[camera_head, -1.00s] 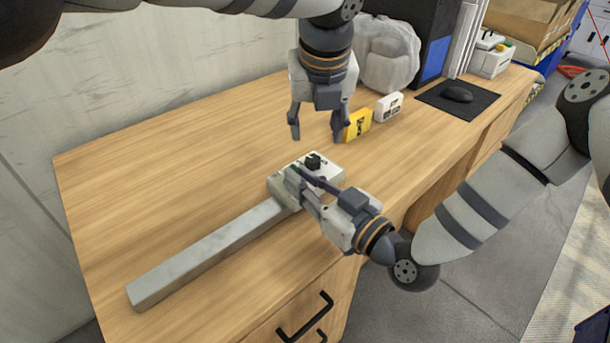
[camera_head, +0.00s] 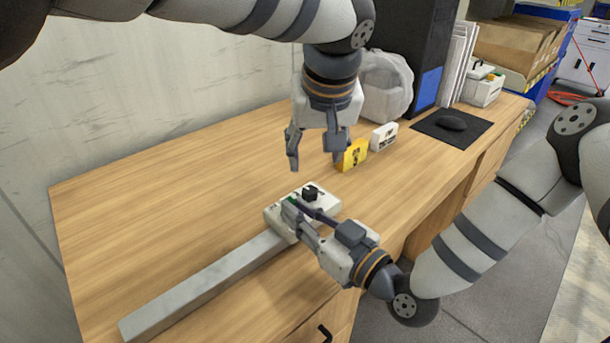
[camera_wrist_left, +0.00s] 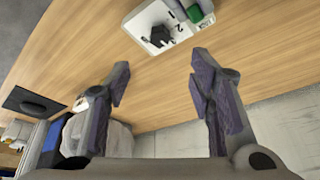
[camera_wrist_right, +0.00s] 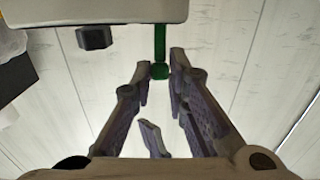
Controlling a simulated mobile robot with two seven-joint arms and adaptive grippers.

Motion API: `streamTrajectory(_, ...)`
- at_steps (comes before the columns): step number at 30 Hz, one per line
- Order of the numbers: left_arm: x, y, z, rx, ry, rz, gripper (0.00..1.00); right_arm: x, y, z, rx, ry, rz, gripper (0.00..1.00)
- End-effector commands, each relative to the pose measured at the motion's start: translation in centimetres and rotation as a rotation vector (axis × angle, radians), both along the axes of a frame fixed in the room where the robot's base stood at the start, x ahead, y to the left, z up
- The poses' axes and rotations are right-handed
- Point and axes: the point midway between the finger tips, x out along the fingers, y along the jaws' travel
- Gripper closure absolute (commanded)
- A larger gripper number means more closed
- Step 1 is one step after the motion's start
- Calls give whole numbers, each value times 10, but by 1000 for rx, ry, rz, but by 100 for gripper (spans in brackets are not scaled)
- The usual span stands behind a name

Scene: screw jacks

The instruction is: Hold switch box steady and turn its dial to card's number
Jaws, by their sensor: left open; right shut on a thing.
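The white switch box (camera_head: 325,203) lies on the wooden desk, with a black dial (camera_head: 310,192) on top. In the left wrist view the box (camera_wrist_left: 144,20) shows printed numbers 1 and 2 near the dial (camera_wrist_left: 160,36); its setting is unclear. My right gripper (camera_head: 291,212) is at the near side of the box, its fingers closed around a green post (camera_wrist_right: 160,50) on it. My left gripper (camera_head: 316,165) is open and empty, pointing down above and behind the box. The yellow card (camera_head: 355,152) stands behind, partly hidden by a left finger; its number is unreadable.
A long grey bar (camera_head: 200,290) runs from the box toward the front left. A small white block (camera_head: 384,137) stands beside the card. A black mouse (camera_head: 452,122) on a dark mat and a bagged object (camera_head: 385,85) are farther back.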

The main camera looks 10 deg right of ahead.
Motion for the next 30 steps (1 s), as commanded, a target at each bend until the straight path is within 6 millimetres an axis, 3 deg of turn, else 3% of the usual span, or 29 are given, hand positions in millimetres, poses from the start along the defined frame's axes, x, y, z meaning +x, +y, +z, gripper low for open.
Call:
streamTrajectory(4, 4, 0, -11, -22, 1, 55, 51, 0, 0, 0, 0, 0, -1, 100)
streamTrajectory(12, 29, 0, -74, -22, 4, 54, 51, 0, 0, 0, 0, 0, 0, 100)
streamTrajectory(18, 42, 1, -104, -23, 2, 52, 51, 0, 0, 0, 0, 0, -1, 100)
streamTrajectory(28, 46, 1, -111, -20, -1, 51, 51, 0, 0, 0, 0, 0, -1, 100)
streamTrajectory(29, 45, 1, -111, -20, -1, 51, 53, 0, 0, 0, 0, 0, -1, 100)
streamTrajectory(30, 45, 1, -111, -20, -1, 51, 62, 0, 0, 0, 0, 0, -1, 100)
